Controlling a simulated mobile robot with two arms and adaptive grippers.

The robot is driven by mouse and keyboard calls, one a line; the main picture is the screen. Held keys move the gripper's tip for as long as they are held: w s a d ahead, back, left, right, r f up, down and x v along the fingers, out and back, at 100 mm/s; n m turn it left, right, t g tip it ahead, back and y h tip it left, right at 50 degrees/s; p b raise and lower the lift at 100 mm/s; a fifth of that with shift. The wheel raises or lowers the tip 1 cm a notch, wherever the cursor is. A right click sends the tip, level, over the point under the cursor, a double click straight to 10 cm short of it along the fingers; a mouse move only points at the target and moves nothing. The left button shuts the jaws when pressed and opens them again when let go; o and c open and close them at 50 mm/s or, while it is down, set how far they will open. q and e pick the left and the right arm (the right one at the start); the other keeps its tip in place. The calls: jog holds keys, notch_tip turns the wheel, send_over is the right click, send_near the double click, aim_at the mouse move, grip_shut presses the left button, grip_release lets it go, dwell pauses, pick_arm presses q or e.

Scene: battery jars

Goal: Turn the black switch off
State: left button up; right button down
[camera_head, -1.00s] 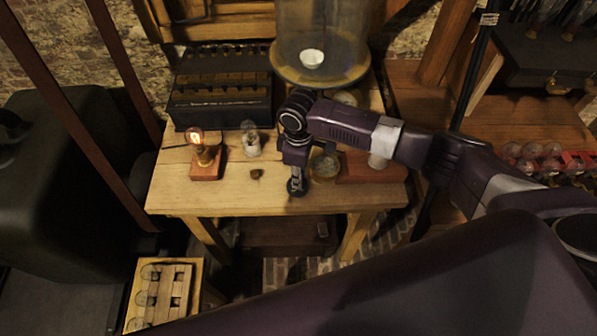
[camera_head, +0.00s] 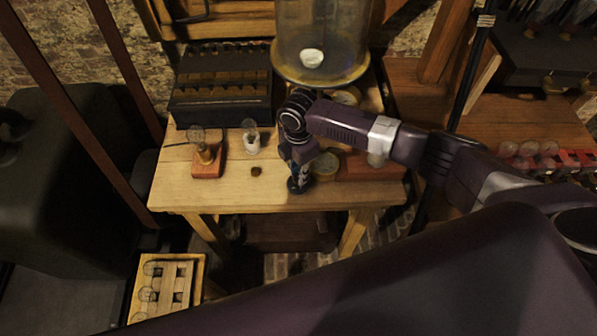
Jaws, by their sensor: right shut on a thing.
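The black switch (camera_head: 296,188) is a small dark round piece near the front edge of the wooden table, mostly hidden under my gripper. My right gripper (camera_head: 299,181) points down from above and is shut on it; the fingertips are small and dark here, and the switch's exact position is hard to see. The bulb (camera_head: 197,134) on its red wooden base (camera_head: 208,168) stands at the table's left and is unlit. My left gripper is not in view.
On the wooden table (camera_head: 225,195) stand a second bulb in a white socket (camera_head: 251,138), a black battery box (camera_head: 221,85) and a large glass jar (camera_head: 322,35). A small brown knob (camera_head: 256,170) sits left of my gripper. A crate of bulbs (camera_head: 201,262) is at lower left.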

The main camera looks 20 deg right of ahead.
jog(key=shift+w+n, duration=0.1)
jog(key=shift+n, duration=0.4)
jog(key=c, duration=1.7)
grip_release()
jog(key=shift+r, duration=0.1)
notch_tip(320, 180, up, 12)
jog(key=shift+f, duration=0.1)
